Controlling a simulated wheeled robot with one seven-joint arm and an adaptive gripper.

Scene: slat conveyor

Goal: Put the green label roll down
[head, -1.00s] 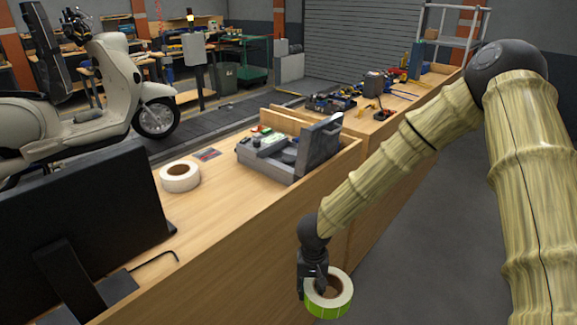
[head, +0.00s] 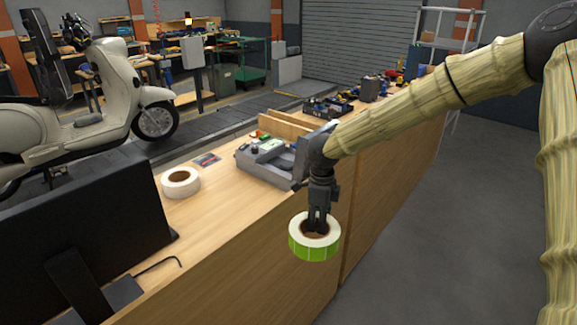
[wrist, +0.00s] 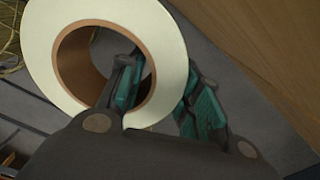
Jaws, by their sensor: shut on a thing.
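The green label roll (head: 314,247) has a white top face, a brown core and a green outer side. My gripper (head: 317,222) is shut on the roll's wall, one finger inside the core and the other outside. The roll hangs in front of the wooden bench's side panel in the head view. In the wrist view the roll's white face (wrist: 172,50) fills the upper left, with the gripper's teal finger pads (wrist: 160,100) on either side of its wall. The wooden bench top (head: 222,222) is to the left of the roll.
A white roll (head: 180,183) lies on the bench top. A grey machine (head: 268,160) stands behind my gripper. A dark monitor (head: 75,240) and a hex key (head: 158,264) are at the near left. Bare bench top lies between the white roll and the front edge.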

